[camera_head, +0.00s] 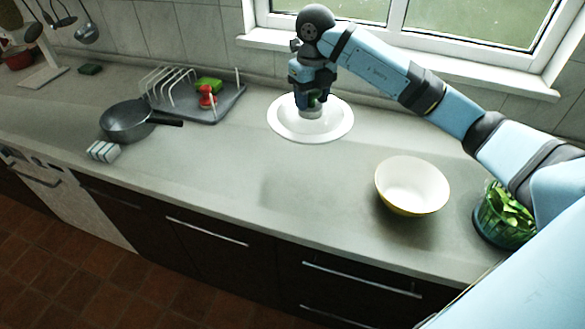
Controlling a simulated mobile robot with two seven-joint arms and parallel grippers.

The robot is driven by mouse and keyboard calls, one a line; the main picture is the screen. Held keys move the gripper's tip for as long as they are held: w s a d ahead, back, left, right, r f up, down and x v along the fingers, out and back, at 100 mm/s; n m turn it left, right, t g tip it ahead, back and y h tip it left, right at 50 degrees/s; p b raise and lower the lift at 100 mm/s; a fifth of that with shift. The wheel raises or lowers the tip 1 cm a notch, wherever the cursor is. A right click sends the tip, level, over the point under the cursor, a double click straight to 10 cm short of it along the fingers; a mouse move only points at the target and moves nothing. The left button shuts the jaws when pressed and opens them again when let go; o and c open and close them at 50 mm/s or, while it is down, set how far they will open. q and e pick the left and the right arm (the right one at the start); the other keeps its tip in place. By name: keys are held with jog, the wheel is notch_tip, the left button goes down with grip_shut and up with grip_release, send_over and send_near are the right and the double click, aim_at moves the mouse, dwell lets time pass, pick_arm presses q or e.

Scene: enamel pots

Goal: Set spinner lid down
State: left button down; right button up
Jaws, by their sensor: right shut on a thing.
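The spinner lid (338,125) is a white round disc with a raised middle, near the back of the counter below the window. My right gripper (313,104) reaches down onto its centre and is shut on its knob, which the fingers mostly hide. The lid looks roughly level. A soft dark patch lies on the counter in front of it, apart from the rim, so the lid seems to be above the surface. The spinner bowl (487,222), dark and clear with green leaves in it, stands uncovered at the right, partly behind my arm. My left gripper is not in view.
A cream bowl with a yellow outside (412,187) stands right of centre. A dish rack (225,99) holding red and green items, a dark pan (127,122) and a striped block (103,151) are at the left. The middle counter (270,210) is clear up to its front edge.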

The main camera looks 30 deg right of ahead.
notch_tip(320, 180, down, 19)
jog(key=shift+s+f+p, duration=0.1)
jog(key=shift+f+p, duration=0.05)
jog(key=shift+p, duration=0.6)
jog(key=shift+f, duration=0.15)
jog(key=shift+f, duration=0.1)
jog(key=o, duration=1.4)
jog(key=shift+c, duration=0.2)
